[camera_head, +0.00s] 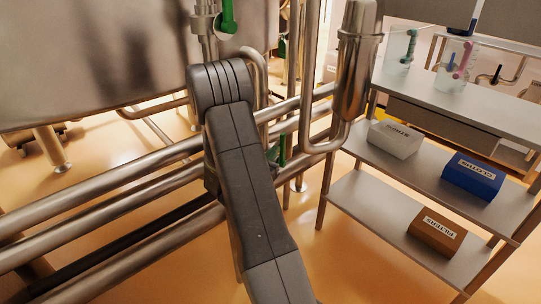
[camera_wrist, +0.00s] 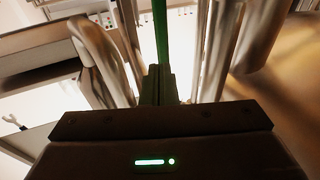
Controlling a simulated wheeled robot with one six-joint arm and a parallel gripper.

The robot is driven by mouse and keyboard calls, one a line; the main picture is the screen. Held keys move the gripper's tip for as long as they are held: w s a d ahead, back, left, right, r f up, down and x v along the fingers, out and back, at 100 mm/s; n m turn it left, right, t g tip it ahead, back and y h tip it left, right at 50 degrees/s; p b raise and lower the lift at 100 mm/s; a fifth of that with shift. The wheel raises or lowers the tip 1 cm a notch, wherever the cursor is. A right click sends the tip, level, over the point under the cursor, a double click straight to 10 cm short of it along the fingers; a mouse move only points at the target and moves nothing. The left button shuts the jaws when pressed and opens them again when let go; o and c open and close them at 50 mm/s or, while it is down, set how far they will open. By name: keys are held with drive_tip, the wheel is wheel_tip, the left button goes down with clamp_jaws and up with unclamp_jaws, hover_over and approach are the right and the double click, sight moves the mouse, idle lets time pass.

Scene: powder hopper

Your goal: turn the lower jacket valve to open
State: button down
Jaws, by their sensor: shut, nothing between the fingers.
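A green valve handle (camera_head: 281,150), likely the lower jacket valve, shows low among the pipes in the head view, partly hidden behind my arm. In the wrist view a long green bar (camera_wrist: 160,32) stands upright just beyond the fingertips. My gripper (camera_wrist: 158,72) is shut with nothing between its fingers, and its tips line up with the bar's lower end. I cannot tell whether they touch it. In the head view my arm hides the gripper. A second green handle (camera_head: 228,14) sits higher up, on a valve beside the vessel, pointing upward.
The steel vessel (camera_head: 120,60) fills the upper left. Horizontal pipes (camera_head: 100,188) run across below it, and a vertical pipe (camera_head: 357,75) stands to the right of my arm. A shelf unit (camera_head: 430,165) with white, blue and brown boxes stands at the right.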

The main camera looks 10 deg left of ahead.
drive_tip(key=r+p+v, duration=0.1)
drive_tip(key=v, duration=0.9)
drive_tip(key=shift+s+a+r, duration=0.15)
drive_tip(key=shift+s+a, duration=0.05)
drive_tip(key=shift+s, duration=0.25)
idle(1.1)
